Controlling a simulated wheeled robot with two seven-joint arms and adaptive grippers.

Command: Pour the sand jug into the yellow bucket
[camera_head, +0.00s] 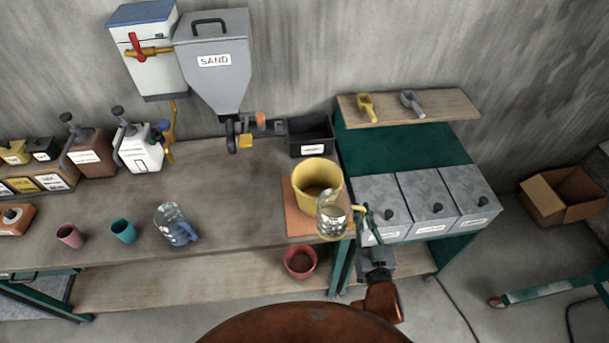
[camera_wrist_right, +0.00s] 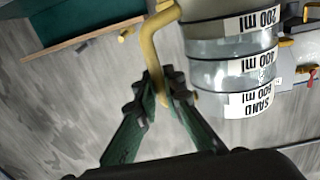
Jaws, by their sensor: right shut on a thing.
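The sand jug (camera_head: 332,214) is clear with a yellow handle. It shows large in the right wrist view (camera_wrist_right: 232,50), where its label reads SAND with ml marks. My right gripper (camera_head: 365,212) is shut on its yellow handle and holds it over the front right rim of the yellow bucket (camera_head: 312,172). Whether jug and bucket touch cannot be told. The bucket stands upright on an orange-brown board (camera_head: 298,224) on the bench. The jug hides part of the bucket's front. My left gripper is not in view.
A second clear jug (camera_head: 174,224) with a blue handle, a teal cup (camera_head: 123,231) and a pink cup (camera_head: 70,236) stand left on the bench. Grey lidded bins (camera_head: 432,203) stand to the right. A red pot (camera_head: 300,262) is below the bench edge. The bench middle is clear.

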